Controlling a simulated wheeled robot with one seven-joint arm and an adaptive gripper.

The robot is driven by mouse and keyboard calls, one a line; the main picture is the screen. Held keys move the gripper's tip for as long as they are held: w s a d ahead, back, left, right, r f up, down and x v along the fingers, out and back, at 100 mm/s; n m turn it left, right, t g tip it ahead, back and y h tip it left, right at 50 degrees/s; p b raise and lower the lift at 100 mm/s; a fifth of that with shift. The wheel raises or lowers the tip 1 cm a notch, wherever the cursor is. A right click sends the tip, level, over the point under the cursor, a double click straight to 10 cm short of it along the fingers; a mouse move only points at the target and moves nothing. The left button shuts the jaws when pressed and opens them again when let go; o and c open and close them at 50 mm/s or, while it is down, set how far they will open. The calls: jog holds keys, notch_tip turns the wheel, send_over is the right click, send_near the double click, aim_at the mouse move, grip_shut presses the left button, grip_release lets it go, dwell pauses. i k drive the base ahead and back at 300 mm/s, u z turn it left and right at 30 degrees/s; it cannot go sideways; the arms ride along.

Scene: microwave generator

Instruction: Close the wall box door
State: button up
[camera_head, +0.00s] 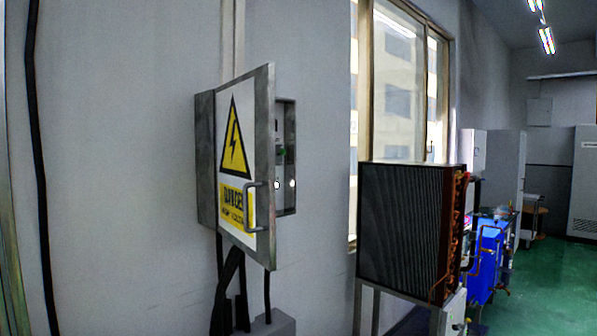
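The grey metal wall box (205,160) is mounted on the left wall. Its door (246,165) stands partly open, swung out from the box, with its outer face toward me. The door carries a yellow triangle sign with a lightning bolt and a yellow danger label. A curved metal handle (249,207) sits low on the door near its free edge. Behind that edge, part of the box's inside (286,160) shows, with a small green part and light spots. The rest of the inside is hidden by the door. My gripper is not in view.
A dark finned radiator unit (405,225) on a metal stand is right of the box. Black cables (228,290) hang below the box to a grey block (268,324). Blue equipment (487,260) stands further back. Green floor (550,290) is open at the right.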

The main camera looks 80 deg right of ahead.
aim_at(245, 104)
jog(key=z, duration=2.3)
jog(key=i, duration=0.45)
jog(key=z, duration=0.35)
jog(key=k, duration=0.4)
